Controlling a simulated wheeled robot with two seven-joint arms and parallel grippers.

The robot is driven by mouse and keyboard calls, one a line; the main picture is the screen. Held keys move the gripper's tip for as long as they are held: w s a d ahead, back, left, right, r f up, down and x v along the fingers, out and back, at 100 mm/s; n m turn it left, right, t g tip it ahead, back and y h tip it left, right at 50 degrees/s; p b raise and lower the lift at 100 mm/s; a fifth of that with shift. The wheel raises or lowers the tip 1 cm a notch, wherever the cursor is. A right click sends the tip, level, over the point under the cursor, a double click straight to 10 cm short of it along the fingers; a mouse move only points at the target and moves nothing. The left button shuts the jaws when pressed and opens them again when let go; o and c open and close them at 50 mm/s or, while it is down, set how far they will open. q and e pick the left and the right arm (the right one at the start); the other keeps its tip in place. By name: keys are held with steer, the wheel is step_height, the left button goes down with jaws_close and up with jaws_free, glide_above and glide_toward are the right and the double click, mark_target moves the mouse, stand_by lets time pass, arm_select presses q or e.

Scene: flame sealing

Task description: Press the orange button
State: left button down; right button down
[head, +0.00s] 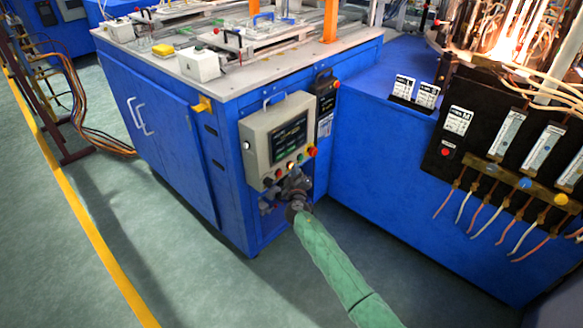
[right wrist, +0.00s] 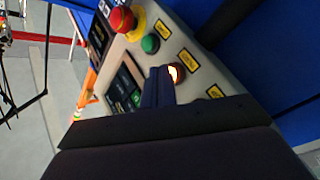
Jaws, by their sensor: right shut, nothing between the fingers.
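The orange button (right wrist: 177,73) glows on the grey control panel (right wrist: 200,75) in the right wrist view. It also shows as a small lit spot on the panel's lower row in the head view (head: 291,166). My right gripper (head: 291,178) is at the panel's lower edge, just below the button row. In the right wrist view its shut, empty fingers (right wrist: 158,76) are right beside the orange button and partly cover it. I cannot tell whether they touch it. My left gripper is not in view.
A green button (right wrist: 150,43) and a red emergency knob (right wrist: 121,19) sit farther along the same row. The panel's screen (head: 289,138) is above the row. The panel hangs on a blue cabinet (head: 165,135). A blue bench (head: 385,160) stands to the right.

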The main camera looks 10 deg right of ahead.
steer(key=shift+w+a, duration=0.1)
steer(key=shift+w, duration=0.05)
stand_by(0.7)
steer(key=shift+s+d+b, duration=0.35)
steer(key=shift+s+d, duration=0.15)
steer(key=shift+s, duration=0.15)
steer(key=s+d, duration=0.3)
steer(key=shift+s+d, duration=0.15)
steer(key=shift+s, duration=0.25)
stand_by(0.9)
